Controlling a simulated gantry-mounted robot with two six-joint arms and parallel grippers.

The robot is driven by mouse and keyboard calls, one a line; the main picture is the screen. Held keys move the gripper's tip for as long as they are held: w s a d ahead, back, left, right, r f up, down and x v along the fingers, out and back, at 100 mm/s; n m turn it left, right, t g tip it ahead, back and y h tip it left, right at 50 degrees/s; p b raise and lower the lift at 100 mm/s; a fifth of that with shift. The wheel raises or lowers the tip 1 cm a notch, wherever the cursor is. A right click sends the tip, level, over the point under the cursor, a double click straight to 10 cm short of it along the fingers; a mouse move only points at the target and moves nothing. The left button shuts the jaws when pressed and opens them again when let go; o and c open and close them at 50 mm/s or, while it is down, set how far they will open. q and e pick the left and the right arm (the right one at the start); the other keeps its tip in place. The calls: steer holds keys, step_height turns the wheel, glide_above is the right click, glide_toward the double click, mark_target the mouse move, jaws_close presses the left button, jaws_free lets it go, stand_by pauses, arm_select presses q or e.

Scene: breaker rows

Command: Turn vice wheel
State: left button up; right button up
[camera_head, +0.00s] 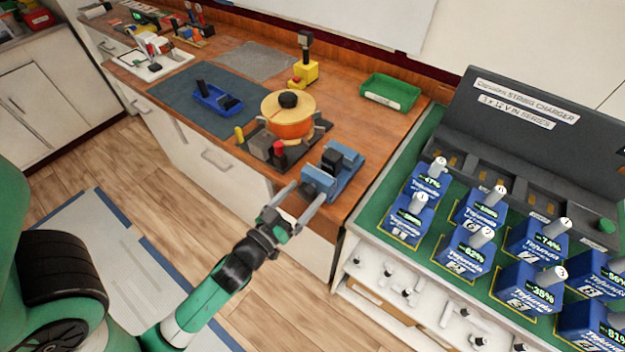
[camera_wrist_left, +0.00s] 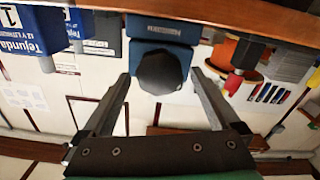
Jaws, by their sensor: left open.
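The blue vice (camera_head: 342,162) sits at the front right corner of the wooden bench. Its dark, many-sided wheel (camera_wrist_left: 160,72) faces the left wrist camera, with the blue vice body (camera_wrist_left: 162,30) behind it. My left gripper (camera_head: 309,194) is open in front of the vice. In the left wrist view its two fingers stand one on each side of the wheel, with a gap visible on both sides. I cannot tell how far the fingertips reach past the wheel. My right gripper is not in view.
Left of the vice, an orange pot (camera_head: 287,124) with a dark knob stands on a dark stand. A blue tray (camera_head: 218,101) and a green bin (camera_head: 390,92) are farther back. To the right, several blue batteries (camera_head: 467,247) stand on a green-topped charger bench. Open floor lies below the arm.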

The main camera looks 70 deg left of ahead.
arm_select(q)
steer(key=shift+w+a, duration=0.25)
steer(key=shift+w, duration=0.15)
steer(key=shift+s+f, duration=0.1)
steer(key=shift+c, duration=0.9)
steer(key=shift+d, duration=0.1)
steer(key=c, duration=1.2)
